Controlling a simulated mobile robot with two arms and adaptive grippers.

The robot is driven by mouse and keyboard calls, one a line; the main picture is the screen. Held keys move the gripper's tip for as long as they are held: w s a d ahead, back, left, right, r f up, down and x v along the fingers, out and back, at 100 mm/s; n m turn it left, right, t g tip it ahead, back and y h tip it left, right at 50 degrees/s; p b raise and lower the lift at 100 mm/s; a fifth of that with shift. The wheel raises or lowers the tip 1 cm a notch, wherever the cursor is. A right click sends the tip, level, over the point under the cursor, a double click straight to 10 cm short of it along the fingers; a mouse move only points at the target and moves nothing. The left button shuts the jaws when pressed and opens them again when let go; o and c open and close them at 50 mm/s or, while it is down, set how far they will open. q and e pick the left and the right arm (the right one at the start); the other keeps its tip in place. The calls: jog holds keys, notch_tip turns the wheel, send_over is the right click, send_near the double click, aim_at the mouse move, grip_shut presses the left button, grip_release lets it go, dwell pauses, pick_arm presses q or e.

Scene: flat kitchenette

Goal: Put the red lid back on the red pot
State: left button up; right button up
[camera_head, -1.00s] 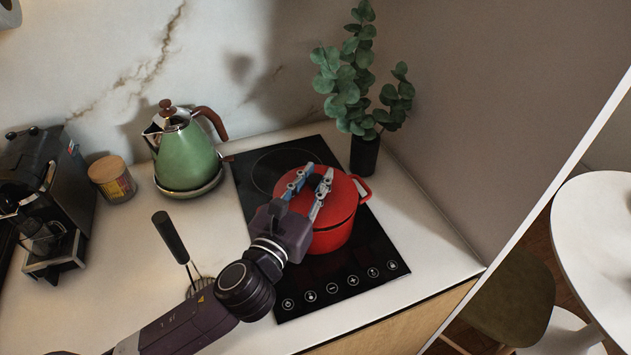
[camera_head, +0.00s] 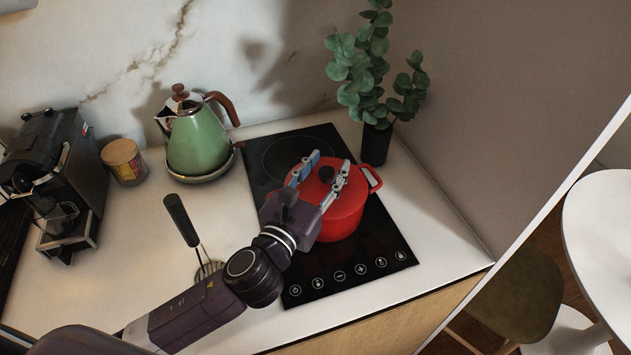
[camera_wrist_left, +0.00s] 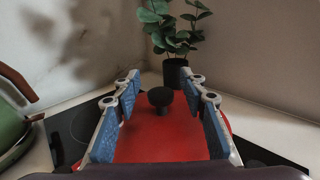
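The red pot (camera_head: 343,222) stands on the front part of the black cooktop. The red lid (camera_head: 318,188) lies on top of the pot and looks seated, though my gripper hides part of its rim. My left gripper (camera_head: 322,168) is open just above the lid, one finger on each side of the knob with gaps. In the left wrist view the knob (camera_wrist_left: 160,97) stands free between the spread fingertips, above the red lid (camera_wrist_left: 160,138). My right gripper is not in view.
A plant in a black vase (camera_head: 376,144) stands close behind the pot, near the wall. A green kettle (camera_head: 196,143), a jar with a wooden lid (camera_head: 124,163), a coffee machine (camera_head: 55,170) and a whisk with a black handle (camera_head: 181,221) are to the left.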

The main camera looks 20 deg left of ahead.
pick_arm(q)
jog(key=s+a+b, duration=0.1)
jog(key=s+a, duration=0.1)
jog(key=s, duration=0.9)
jog(key=shift+s+b, duration=0.3)
jog(key=shift+s, duration=0.05)
jog(key=shift+a, duration=0.1)
